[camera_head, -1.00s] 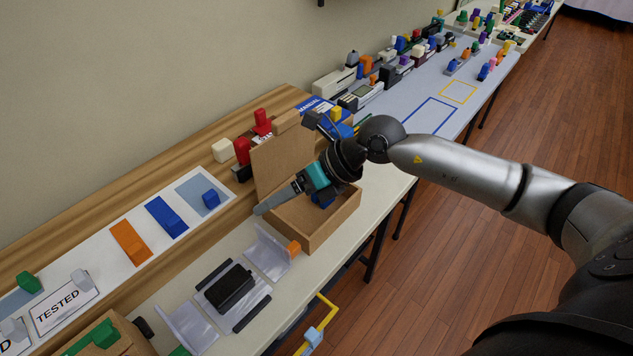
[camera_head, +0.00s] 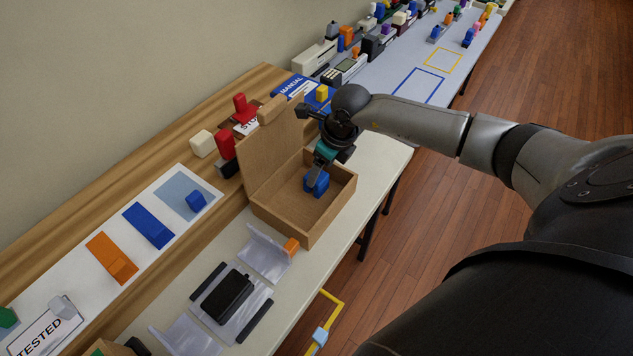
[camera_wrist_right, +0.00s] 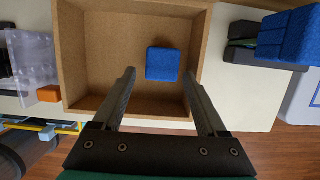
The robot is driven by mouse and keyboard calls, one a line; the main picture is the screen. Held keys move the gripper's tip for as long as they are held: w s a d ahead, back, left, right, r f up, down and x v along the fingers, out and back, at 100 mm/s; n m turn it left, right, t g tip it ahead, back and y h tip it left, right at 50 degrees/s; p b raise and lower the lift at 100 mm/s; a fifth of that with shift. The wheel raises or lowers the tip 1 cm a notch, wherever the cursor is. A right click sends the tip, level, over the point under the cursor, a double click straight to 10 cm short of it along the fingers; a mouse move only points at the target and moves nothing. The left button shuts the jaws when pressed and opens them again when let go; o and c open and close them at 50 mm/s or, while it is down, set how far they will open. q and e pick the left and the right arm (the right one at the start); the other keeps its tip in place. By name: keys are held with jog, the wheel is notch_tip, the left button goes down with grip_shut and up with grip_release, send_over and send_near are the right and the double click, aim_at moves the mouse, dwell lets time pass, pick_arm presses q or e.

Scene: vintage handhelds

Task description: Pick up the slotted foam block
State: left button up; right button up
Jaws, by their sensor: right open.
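A blue block (camera_head: 317,183), the likely slotted foam block, lies inside the open wooden box (camera_head: 310,238). It also shows in the right wrist view (camera_wrist_right: 162,64), on the box floor toward the right side; I cannot make out a slot in it. My right gripper (camera_head: 317,173) points down into the box above the block and partly covers it in the head view. In the right wrist view the two fingers (camera_wrist_right: 158,82) are spread apart, one to each side of the block, with nothing between them held. My left gripper is not in view.
The box's raised lid (camera_head: 268,155) stands on its wall side. A clear stand with an orange block (camera_head: 291,246) and a black device (camera_head: 228,297) lie in front of the box at lower left. A blue manual (camera_head: 300,92) lies behind.

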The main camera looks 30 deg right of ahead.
jog(key=shift+w+b+x, duration=0.2)
jog(key=shift+b+x, duration=0.35)
jog(key=shift+x, duration=2.35)
jog(key=shift+d, duration=0.1)
jog(key=shift+c, duration=0.2)
jog(key=c, duration=0.7)
jog(key=shift+r, duration=0.1)
